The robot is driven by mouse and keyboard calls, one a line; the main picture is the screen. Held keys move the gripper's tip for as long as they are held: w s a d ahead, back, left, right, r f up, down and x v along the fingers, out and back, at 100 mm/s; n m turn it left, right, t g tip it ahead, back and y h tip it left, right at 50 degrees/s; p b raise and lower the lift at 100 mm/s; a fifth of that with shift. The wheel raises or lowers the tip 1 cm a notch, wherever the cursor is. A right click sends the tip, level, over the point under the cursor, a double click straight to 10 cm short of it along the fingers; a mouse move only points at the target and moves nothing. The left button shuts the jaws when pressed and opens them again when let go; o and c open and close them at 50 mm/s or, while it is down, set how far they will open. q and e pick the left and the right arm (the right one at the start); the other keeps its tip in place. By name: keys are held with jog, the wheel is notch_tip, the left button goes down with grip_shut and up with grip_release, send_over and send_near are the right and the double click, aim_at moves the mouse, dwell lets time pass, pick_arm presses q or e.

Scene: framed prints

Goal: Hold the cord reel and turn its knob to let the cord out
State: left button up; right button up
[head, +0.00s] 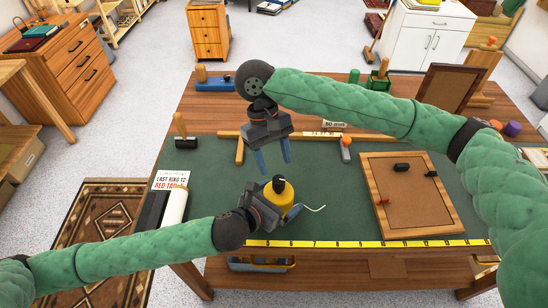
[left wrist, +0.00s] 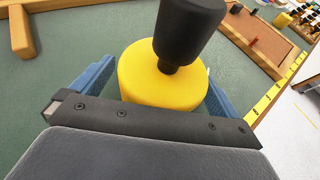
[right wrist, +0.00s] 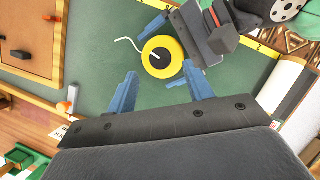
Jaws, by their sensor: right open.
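The yellow cord reel (head: 279,196) stands on the green mat near the table's front edge, its black knob (left wrist: 188,30) on top. A short white cord (head: 314,208) runs out from it, curling to the right. My left gripper (head: 279,199) is low at the reel, its blue fingers on opposite sides and appearing to touch it; the left wrist view shows this closely. My right gripper (head: 274,158) is open and empty above and behind the reel, fingers pointing down. The right wrist view shows the reel (right wrist: 153,65) and cord ahead of its open fingers.
A framed corkboard (head: 410,203) lies to the right, with small dark pieces on it. A yellow measuring strip (head: 370,244) runs along the front edge. A paper sign (head: 171,181) and white roll (head: 173,206) lie left.

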pick_arm(q)
jog(key=v, duration=0.7)
jog(key=shift+s+a+r, duration=0.1)
jog(key=shift+s, duration=0.1)
